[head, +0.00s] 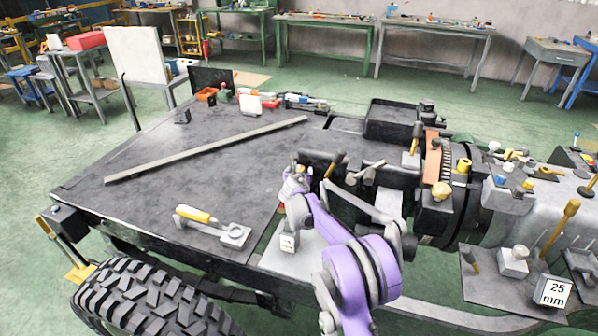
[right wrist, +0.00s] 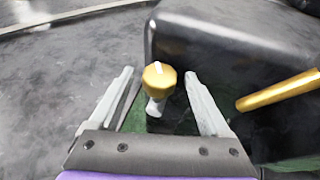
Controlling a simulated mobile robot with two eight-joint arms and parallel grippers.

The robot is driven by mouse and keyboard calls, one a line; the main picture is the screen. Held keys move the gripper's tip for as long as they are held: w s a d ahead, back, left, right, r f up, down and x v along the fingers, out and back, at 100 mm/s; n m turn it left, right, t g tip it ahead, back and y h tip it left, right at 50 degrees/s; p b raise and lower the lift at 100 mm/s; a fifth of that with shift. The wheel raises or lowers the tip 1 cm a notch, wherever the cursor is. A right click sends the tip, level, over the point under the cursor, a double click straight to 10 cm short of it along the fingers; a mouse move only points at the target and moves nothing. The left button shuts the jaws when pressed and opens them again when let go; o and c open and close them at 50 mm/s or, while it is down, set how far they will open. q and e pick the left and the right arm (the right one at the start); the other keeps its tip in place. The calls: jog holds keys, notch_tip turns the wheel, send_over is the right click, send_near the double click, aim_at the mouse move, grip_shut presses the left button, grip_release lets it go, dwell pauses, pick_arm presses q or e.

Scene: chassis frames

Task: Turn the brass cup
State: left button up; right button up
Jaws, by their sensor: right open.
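The brass cup (right wrist: 159,76) is a small golden cap with a pale slot or mark on top, on a short grey stem, in the right wrist view. It stands between the spread fingers of my right gripper (right wrist: 160,98), with a gap on each side. The fingers are open and hold nothing. In the head view my right gripper (head: 295,178) is at the chassis deck's right edge, beside the dark blocks; the cup is too small or hidden to make out there. My left gripper is not in view.
A brass rod (right wrist: 280,90) slants close on the right in the wrist view, beside a dark block (right wrist: 225,45). The chassis deck (head: 200,155) holds a long grey bar (head: 210,148) and a yellow-handled tool (head: 212,225). Its middle is mostly clear.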

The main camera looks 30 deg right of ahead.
grip_shut()
dwell(0.5)
jog(key=shift+w+a+m+g, duration=0.1)
jog(key=shift+m+g, duration=0.2)
jog(key=shift+m, duration=0.1)
jog(key=shift+w+a+m+g+h+p, duration=0.1)
jog(key=shift+m+g+h+p, duration=0.2)
jog(key=shift+m+g+h, duration=0.4)
jog(key=m+g+h, duration=0.2)
jog(key=m, duration=0.1)
jog(key=shift+w+a+h+p, duration=0.1)
jog(key=shift+w+h+p, duration=0.05)
jog(key=shift+h+p, duration=0.2)
jog(key=shift+m+g+h+p, duration=0.45)
jog(key=shift+m+g+p, duration=0.5)
jog(key=shift+m+g, duration=0.5)
jog(key=shift+g, duration=0.35)
